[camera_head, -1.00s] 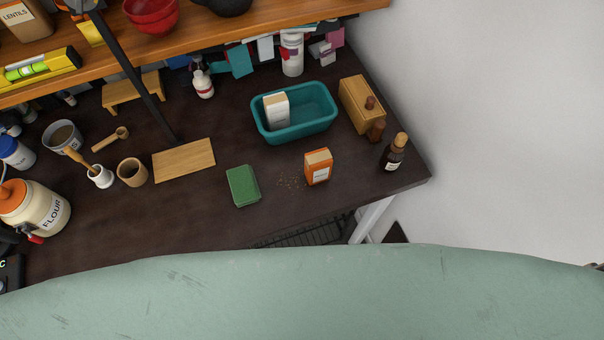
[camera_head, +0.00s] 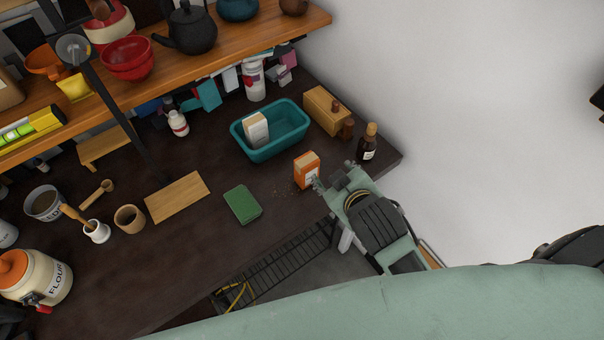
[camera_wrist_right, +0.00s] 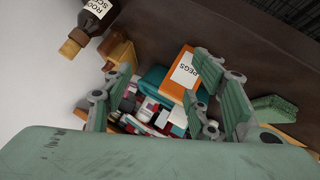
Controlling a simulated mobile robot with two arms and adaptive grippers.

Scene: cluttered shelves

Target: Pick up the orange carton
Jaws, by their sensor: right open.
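The orange carton (camera_head: 306,170) stands upright near the front right of the dark shelf, with a white label on its front. In the right wrist view the orange carton (camera_wrist_right: 183,74) shows a label reading "PEGS" and lies beyond the fingers, nearer the right-hand ones. My right gripper (camera_head: 326,184) is at the shelf's front edge, just right of and in front of the carton. In the wrist view my right gripper (camera_wrist_right: 160,100) has its fingers spread wide, with nothing held. Whether a finger touches the carton I cannot tell. My left gripper is not seen.
A teal tub (camera_head: 269,151) with a white carton (camera_head: 256,130) inside stands behind. A dark bottle (camera_head: 367,144) and a wooden box (camera_head: 327,110) stand to the right. A green block (camera_head: 242,204) lies left of the carton. An upper shelf (camera_head: 220,58) overhangs the back.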

